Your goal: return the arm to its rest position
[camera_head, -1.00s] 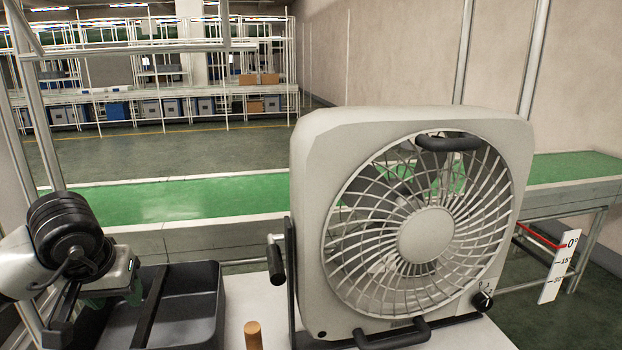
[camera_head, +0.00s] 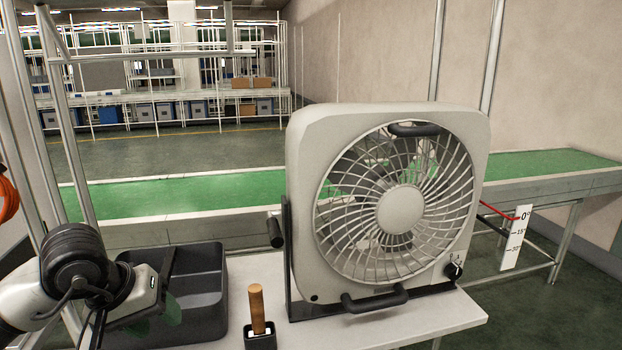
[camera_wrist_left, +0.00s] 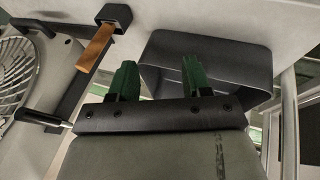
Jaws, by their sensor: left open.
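My left arm comes in from the left in the head view, with my left gripper (camera_head: 166,310) in front of and partly over the dark grey bin (camera_head: 212,265). In the left wrist view the two green fingers of my left gripper (camera_wrist_left: 160,80) stand apart with nothing between them. The bin also shows there behind the fingers (camera_wrist_left: 215,60). My right gripper is not in view.
A large box fan (camera_head: 300,200) stands on the white table (camera_head: 430,310). A wooden-handled tool (camera_head: 257,308) sits upright in a small black holder (camera_head: 260,338) between bin and fan. A green conveyor (camera_head: 190,193) runs behind. An angle scale (camera_head: 516,238) is at the right.

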